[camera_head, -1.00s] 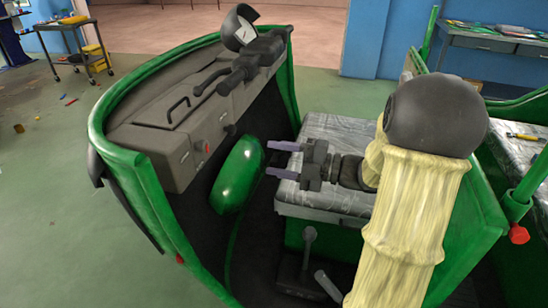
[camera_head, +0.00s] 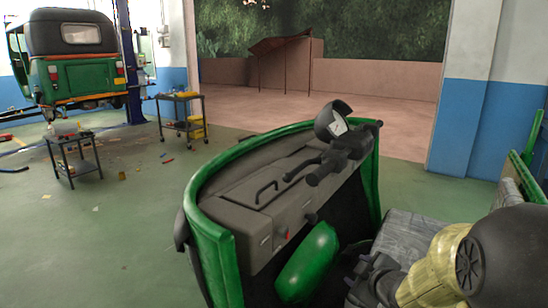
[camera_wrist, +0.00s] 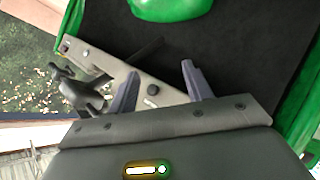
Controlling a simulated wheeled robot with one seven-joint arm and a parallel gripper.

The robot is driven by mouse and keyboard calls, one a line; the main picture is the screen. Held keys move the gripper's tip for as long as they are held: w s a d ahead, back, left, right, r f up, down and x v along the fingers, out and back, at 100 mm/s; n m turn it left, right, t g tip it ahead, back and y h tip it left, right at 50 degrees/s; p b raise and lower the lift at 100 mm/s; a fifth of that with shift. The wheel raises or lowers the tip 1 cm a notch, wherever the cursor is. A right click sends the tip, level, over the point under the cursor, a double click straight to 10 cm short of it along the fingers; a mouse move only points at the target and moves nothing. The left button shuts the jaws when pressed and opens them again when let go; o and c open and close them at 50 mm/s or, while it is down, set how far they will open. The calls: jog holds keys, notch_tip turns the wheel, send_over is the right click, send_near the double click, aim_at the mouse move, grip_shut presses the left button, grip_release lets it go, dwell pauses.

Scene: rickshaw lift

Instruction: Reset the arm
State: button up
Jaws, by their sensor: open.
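My gripper (camera_head: 352,270) is at the lower right of the head view, in front of the grey seat (camera_head: 408,232) of a green rickshaw cab (camera_head: 212,236). In the wrist view my gripper (camera_wrist: 160,80) shows two separated purple-grey fingers with nothing between them. The rounded green part (camera_head: 308,262) inside the cab is left of the gripper in the head view; a green part also shows at the top of the wrist view (camera_wrist: 170,8). My arm's pale sleeve and dark joint cover part of the seat.
The cab's grey dashboard (camera_head: 262,200) carries a handlebar (camera_head: 330,165) and a round gauge (camera_head: 335,121). Two carts stand on the left, one nearer (camera_head: 75,160) and one farther (camera_head: 182,125). Another rickshaw (camera_head: 75,60) is behind them. Green floor is open left of the cab.

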jog(key=s+a+f+m+g+h, duration=0.1)
jog(key=s+a+f+m+g, duration=0.1)
jog(key=s+f+m+g, duration=0.3)
jog(key=s+a+m+g, duration=0.1)
jog(key=s+m, duration=0.1)
jog(key=s, duration=0.4)
jog(key=s+a+f+m+g+h, duration=0.1)
jog(key=s+a+f+m+g, duration=0.1)
jog(key=s+f+m+g, duration=0.3)
notch_tip(320, 180, up, 28)
jog(key=s+n+t+p, duration=0.1)
jog(key=s+t+p, duration=0.1)
jog(key=p, duration=2.4)
jog(key=shift+a, duration=0.2)
